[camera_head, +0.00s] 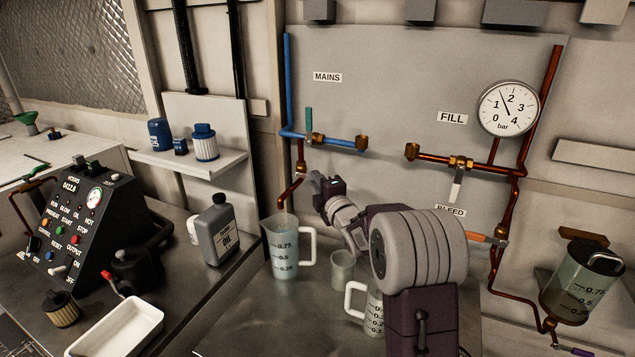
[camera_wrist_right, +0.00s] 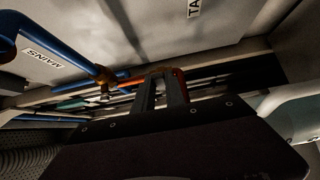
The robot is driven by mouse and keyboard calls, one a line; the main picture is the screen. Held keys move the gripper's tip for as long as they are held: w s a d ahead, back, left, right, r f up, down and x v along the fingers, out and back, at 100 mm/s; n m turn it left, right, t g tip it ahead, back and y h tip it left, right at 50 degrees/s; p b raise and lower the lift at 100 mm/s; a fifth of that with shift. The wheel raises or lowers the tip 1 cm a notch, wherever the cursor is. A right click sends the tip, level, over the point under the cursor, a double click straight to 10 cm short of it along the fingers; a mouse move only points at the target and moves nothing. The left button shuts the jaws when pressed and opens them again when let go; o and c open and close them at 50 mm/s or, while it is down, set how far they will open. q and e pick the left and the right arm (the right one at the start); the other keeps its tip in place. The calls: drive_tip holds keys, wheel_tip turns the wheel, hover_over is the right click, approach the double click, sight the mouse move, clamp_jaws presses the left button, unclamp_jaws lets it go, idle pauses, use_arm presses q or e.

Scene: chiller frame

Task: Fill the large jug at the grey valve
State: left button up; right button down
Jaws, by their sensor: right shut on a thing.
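The large jug (camera_head: 284,262), clear with a white handle and marks up to 0.75, stands upright on the bench below a copper spout (camera_head: 288,192). Its water level is hard to tell. My right gripper (camera_head: 318,183) is beside the spout, shut on what looks like the grey valve's handle; the fingers hide most of it. In the right wrist view, the fingers (camera_wrist_right: 163,90) meet at the copper pipework, and the handle itself is too dark to make out. My left gripper is out of view.
A small beaker (camera_head: 342,268) and another jug (camera_head: 374,312) stand close to my right arm. An oil bottle (camera_head: 219,232) is left of the large jug. Blue pipe (camera_head: 288,80) and a green-handled valve (camera_head: 309,122) are above. A lidded container (camera_head: 580,283) hangs far right.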

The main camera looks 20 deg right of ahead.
drive_tip(key=r+n+g+p, duration=0.2)
drive_tip(key=p, duration=0.1)
drive_tip(key=r+n+g+p, duration=0.1)
drive_tip(key=p, duration=0.1)
drive_tip(key=shift+w+a+r+g+h, duration=0.2)
drive_tip(key=shift+w+a+g+h, duration=0.05)
drive_tip(key=shift+w+g+h, duration=0.05)
drive_tip(key=c, duration=1.4)
unclamp_jaws()
